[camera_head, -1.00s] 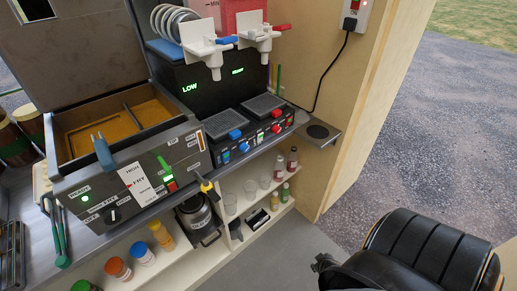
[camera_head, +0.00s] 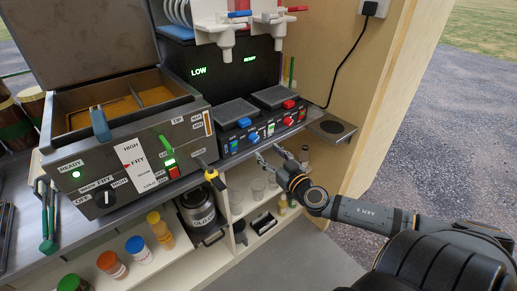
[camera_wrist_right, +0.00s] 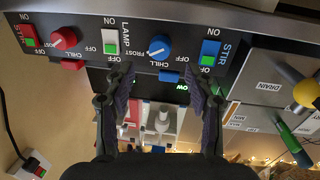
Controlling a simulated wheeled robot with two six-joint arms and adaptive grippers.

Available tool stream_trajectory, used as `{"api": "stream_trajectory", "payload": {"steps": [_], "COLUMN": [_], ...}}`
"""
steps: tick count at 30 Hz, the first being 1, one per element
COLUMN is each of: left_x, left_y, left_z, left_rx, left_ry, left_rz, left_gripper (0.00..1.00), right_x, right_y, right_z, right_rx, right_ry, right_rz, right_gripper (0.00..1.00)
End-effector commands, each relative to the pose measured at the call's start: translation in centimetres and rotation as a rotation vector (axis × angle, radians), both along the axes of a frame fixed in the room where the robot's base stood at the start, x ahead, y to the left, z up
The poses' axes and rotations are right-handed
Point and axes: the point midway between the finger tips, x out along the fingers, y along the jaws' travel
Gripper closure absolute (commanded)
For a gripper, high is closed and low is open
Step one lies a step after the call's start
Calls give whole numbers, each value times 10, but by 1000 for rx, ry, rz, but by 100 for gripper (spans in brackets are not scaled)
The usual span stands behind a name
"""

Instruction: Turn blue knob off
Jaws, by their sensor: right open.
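The blue knob (camera_wrist_right: 159,46) is on the dark front panel of the twin-tray machine, between the white LAMP switch (camera_wrist_right: 111,40) and the blue STIR switch (camera_wrist_right: 209,52). Its white mark seems to point down and left in the right wrist view, near the FROST and CHILL words. In the head view the knob (camera_head: 253,137) is small. My right gripper (camera_head: 269,153) is just in front of and below the panel. In the wrist view its open, empty fingers (camera_wrist_right: 163,77) are spread, with the knob lying beyond the gap. No contact shows. My left gripper is not in view.
A red knob (camera_wrist_right: 64,38) and red STIR switch (camera_wrist_right: 28,38) share the panel. The fryer (camera_head: 130,150) stands left, with a yellow-tipped black handle (camera_head: 212,176) sticking out. A shelf below holds cups and bottles. A round-holed ledge (camera_head: 332,130) is at right.

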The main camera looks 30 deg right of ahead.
Motion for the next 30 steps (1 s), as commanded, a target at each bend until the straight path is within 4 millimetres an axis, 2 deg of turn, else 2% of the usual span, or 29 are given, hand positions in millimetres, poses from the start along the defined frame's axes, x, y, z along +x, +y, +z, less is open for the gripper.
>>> {"api": "stream_trajectory", "payload": {"steps": [1, 2, 7, 12, 18, 25, 30], "left_x": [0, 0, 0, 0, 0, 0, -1], "left_y": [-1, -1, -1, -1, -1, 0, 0], "left_z": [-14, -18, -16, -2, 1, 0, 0], "left_rx": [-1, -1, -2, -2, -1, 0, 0], "left_ry": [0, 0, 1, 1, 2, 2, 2], "left_rz": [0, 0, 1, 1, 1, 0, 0], "left_gripper": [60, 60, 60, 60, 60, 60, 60], "right_x": [11, 18, 43, 60, 68, 68, 68], "right_y": [-1, -1, -1, -4, -2, -2, -2], "right_z": [-6, -5, 1, 3, 1, 0, 0], "right_rx": [8, 11, 13, 9, 4, 2, 2], "right_ry": [-8, -10, -8, 0, -1, -1, -1], "right_rz": [-4, -1, -1, -4, 2, 3, 3], "right_gripper": [45, 45, 45, 45, 45, 45, 67]}}
